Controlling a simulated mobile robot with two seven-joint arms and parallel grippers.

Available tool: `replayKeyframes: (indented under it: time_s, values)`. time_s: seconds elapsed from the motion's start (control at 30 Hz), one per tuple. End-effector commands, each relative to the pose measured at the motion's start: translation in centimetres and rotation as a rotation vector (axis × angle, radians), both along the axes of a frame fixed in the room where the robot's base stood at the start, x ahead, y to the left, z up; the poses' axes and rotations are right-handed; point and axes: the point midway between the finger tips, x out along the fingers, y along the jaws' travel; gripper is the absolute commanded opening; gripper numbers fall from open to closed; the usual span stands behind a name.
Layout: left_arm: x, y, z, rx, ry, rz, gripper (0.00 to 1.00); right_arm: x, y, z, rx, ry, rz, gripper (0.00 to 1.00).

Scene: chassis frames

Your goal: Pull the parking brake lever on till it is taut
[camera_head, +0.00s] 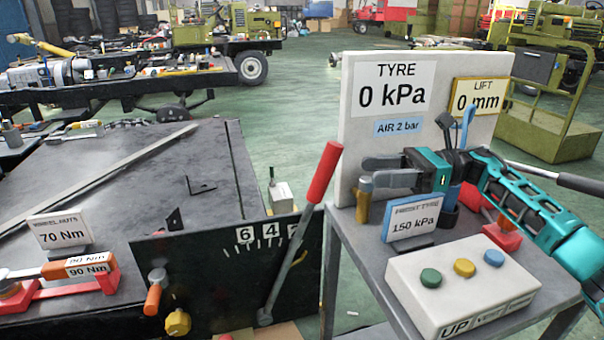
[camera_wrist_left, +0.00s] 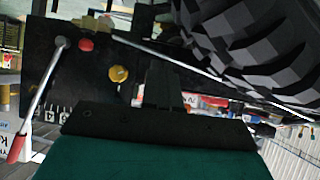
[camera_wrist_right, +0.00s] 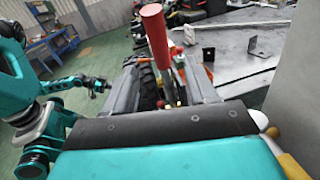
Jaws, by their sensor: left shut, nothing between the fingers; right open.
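The parking brake lever, with a red grip (camera_head: 325,170) and a grey metal shaft (camera_head: 284,265), leans up and right from its pivot on the black side plate. My right gripper (camera_head: 366,172) is open, its fingers pointing left toward the grip with a visible gap. In the right wrist view the red grip (camera_wrist_right: 153,32) appears between the two spread fingers, beyond their tips. The lever also shows at the left of the left wrist view (camera_wrist_left: 38,88). My left gripper (camera_wrist_left: 162,85) is shut and empty, away from the lever; it is out of the head view.
A steel stand (camera_head: 345,250) at right carries a tyre-pressure board (camera_head: 410,120), a preset sign (camera_head: 412,218) and a button box (camera_head: 462,283), close around my right arm. A numbered scale (camera_head: 262,234) lies behind the lever.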

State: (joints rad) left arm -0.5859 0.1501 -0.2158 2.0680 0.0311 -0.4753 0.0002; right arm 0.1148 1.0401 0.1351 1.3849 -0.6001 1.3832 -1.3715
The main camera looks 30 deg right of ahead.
Motion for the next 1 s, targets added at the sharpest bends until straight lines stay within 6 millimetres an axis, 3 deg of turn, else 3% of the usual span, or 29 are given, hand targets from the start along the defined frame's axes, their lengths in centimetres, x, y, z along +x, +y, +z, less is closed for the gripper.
replayKeyframes:
  time_s: [0.6,0.8,1.0]
  values:
    - [-1.0,0.8,0.0,0.016,0.020,0.009,0.00,4.4,10.0,0.2,0.005,0.000,0.002,0.57]
    - [-0.9,1.0,0.1,0.019,0.015,0.014,0.00,5.1,11.4,0.1,0.004,0.000,0.000,0.57]
    - [-0.9,1.0,0.0,0.016,0.015,0.018,0.00,5.2,11.6,0.0,0.003,0.001,-0.001,0.57]
